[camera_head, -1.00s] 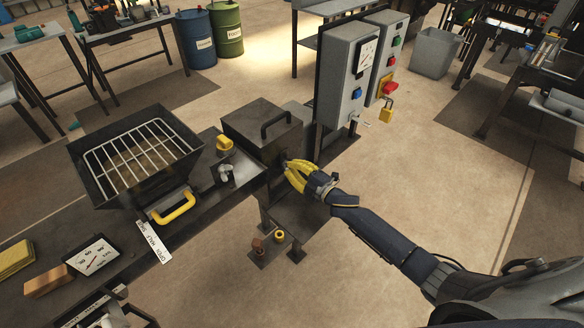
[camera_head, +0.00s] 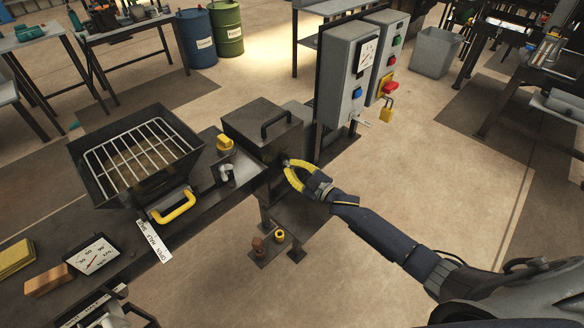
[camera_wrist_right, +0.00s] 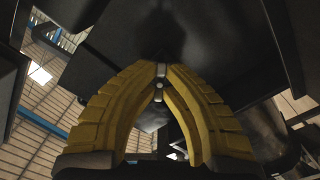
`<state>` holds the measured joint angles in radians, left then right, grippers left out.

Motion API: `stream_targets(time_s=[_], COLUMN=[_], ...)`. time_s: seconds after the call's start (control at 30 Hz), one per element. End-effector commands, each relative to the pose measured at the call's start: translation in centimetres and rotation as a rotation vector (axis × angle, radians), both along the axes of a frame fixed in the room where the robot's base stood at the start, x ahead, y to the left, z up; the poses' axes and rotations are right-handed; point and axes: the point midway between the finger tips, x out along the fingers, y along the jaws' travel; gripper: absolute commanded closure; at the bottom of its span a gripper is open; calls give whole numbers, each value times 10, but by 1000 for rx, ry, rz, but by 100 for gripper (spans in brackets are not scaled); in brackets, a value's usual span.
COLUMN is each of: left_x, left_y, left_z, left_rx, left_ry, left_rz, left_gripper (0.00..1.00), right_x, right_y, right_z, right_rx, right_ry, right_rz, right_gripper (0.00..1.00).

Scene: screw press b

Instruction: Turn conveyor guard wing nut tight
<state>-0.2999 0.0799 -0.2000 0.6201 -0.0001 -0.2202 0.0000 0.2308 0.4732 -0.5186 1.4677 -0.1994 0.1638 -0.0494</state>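The conveyor guard (camera_head: 255,122) is a dark box with a handle on top, at the middle of the head view. The wing nut is a small light metal piece (camera_head: 286,162) on its right-hand side, mostly hidden by my fingertips. My right gripper (camera_head: 290,165) has yellow fingers and reaches it from the right. In the right wrist view, the fingers (camera_wrist_right: 161,78) close together at the tips, with a small metal piece of the wing nut (camera_wrist_right: 161,70) between them against the dark guard wall. My left gripper is not in view.
A hopper with a wire grate (camera_head: 140,150) and a yellow handle (camera_head: 173,207) are to the left. Open floor lies to the right.

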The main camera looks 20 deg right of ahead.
Motion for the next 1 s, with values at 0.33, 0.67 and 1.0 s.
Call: stream_targets(time_s=[0.33,0.67,1.0], left_x=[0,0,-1], left_y=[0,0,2], left_z=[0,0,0], left_rx=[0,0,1], left_ry=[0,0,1], left_rz=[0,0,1], left_gripper=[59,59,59], right_x=[0,0,-9], right_y=[0,0,-5], right_z=[1,0,-1], right_rx=[6,5,4], right_ry=[2,2,3], right_rz=[0,1,-1], right_gripper=[100,69,69])
